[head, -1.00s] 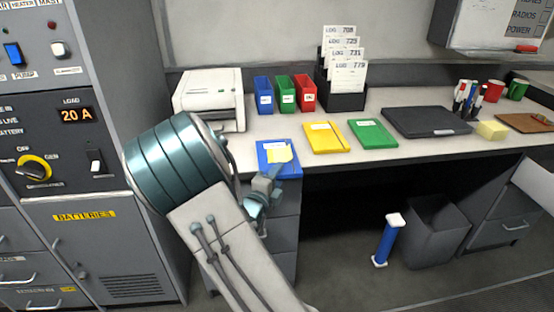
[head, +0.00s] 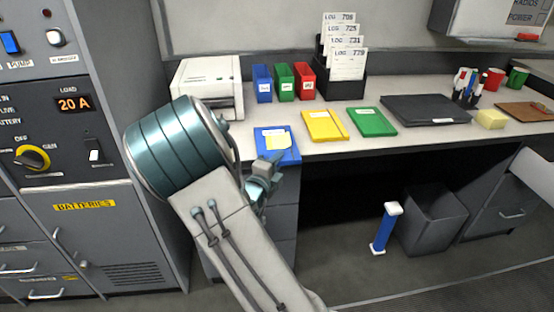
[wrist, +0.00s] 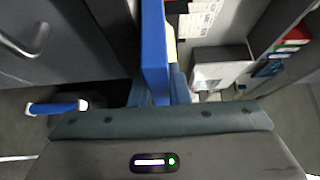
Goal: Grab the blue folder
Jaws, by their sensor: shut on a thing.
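The blue folder (head: 290,153) lies at the front edge of the desk in the head view, with a yellow note (head: 278,140) on top. My gripper (head: 264,172) is at the folder's near edge, partly hidden behind my own arm. In the wrist view the folder (wrist: 154,50) shows edge-on as a tall blue bar running down between my fingers (wrist: 160,92). My gripper is shut on it. I cannot tell whether the folder is lifted off the desk.
A yellow folder (head: 324,125) and a green folder (head: 372,122) lie to the right. Blue (head: 262,84), green (head: 284,82) and red (head: 305,82) bins stand behind, beside a white printer (head: 206,86). A grey cabinet (head: 110,235) stands left; a waste bin (head: 432,222) is below.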

